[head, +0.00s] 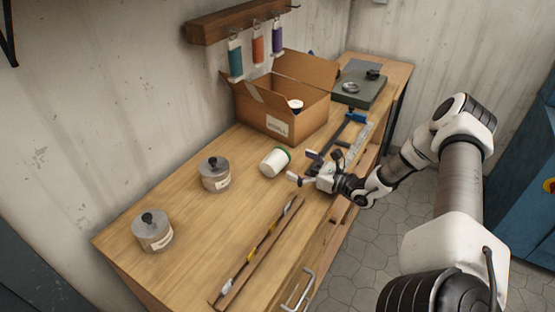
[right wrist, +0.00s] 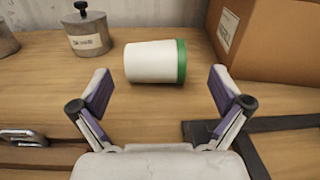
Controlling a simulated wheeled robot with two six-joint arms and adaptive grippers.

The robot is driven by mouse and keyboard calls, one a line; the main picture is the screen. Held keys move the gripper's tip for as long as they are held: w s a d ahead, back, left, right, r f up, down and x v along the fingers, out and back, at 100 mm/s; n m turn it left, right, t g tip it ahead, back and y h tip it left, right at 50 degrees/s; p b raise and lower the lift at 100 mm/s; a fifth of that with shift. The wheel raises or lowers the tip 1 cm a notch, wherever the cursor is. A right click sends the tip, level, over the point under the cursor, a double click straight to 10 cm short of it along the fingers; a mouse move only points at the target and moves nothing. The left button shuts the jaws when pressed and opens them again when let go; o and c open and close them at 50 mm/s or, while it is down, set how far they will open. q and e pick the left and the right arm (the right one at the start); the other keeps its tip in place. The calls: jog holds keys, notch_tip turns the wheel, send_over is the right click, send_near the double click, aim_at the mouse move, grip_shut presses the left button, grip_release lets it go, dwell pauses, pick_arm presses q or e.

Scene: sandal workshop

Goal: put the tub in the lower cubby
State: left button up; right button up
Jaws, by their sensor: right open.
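The tub (head: 275,162) is a white cylinder with a green end, lying on its side on the wooden workbench. In the right wrist view the tub (right wrist: 152,62) lies just beyond the fingertips, its green end to the right. My right gripper (head: 304,167) is open and empty beside the tub, over the bench. In the right wrist view its two purple-padded fingers (right wrist: 162,88) are spread apart, with the tub ahead of the gap. My left gripper is not in view. I cannot make out a lower cubby in these views.
Two grey lidded pots (head: 215,175) (head: 153,231) stand left of the tub. An open cardboard box (head: 268,118) is behind it. A blue clamp (head: 350,118) and a long wooden strip (head: 257,254) lie on the bench. Bare bench (head: 205,250) lies between the pots and strip.

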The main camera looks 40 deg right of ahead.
aim_at(277, 157)
jog(key=x, duration=0.4)
jog(key=shift+a+f, duration=0.1)
jog(key=shift+a, duration=0.25)
jog(key=shift+w+a, duration=0.15)
jog(key=shift+w, duration=0.25)
jog(key=p+x, duration=0.1)
jog(key=x, duration=0.2)
jog(key=shift+w, duration=0.25)
jog(key=shift+w+a, duration=0.1)
jog(key=shift+w, duration=0.1)
jog(key=shift+s, duration=0.15)
jog(key=c, duration=1.2)
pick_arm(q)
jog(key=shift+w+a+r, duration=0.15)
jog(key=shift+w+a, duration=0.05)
pick_arm(e)
notch_tip(277, 157, up, 10)
jog(key=shift+r+p, duration=0.1)
jog(key=shift+p, duration=0.2)
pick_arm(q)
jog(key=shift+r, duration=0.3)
